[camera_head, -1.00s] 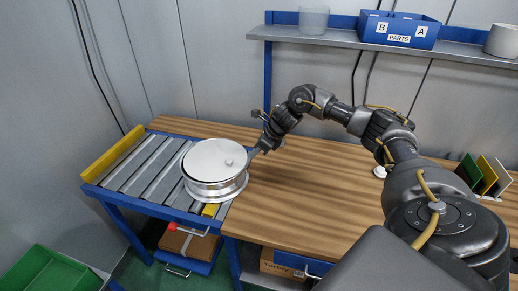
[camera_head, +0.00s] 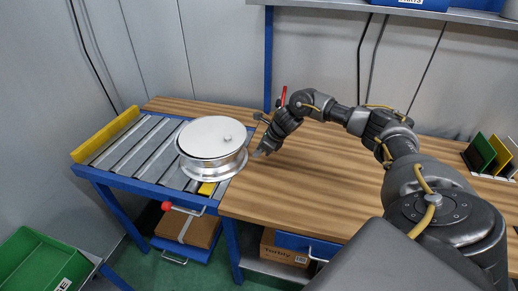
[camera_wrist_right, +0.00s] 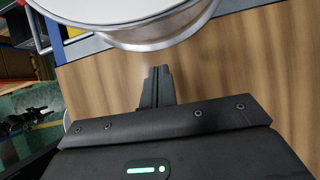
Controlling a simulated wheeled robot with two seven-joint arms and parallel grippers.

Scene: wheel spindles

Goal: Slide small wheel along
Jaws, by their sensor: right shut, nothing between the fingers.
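A silver wheel (camera_head: 229,168) with a flat white disc (camera_head: 212,137) on top sits at the right end of the roller conveyor (camera_head: 140,149). Its right edge reaches over the blue rail towards the wooden tabletop. My right gripper (camera_head: 258,153) is shut and empty, low over the wood just right of the wheel. In the right wrist view the fingers (camera_wrist_right: 157,75) are together, pointing at the wheel's silver rim (camera_wrist_right: 165,35) with a small gap between. The wheel's underside is hidden. My left gripper is not in view.
A yellow bar (camera_head: 105,135) closes the conveyor's left end. A red-knobbed lever (camera_head: 167,206) is below its front edge. The wooden table (camera_head: 310,195) is clear in the middle. Coloured plates (camera_head: 485,153) stand at the right. A green bin (camera_head: 40,262) is at the lower left.

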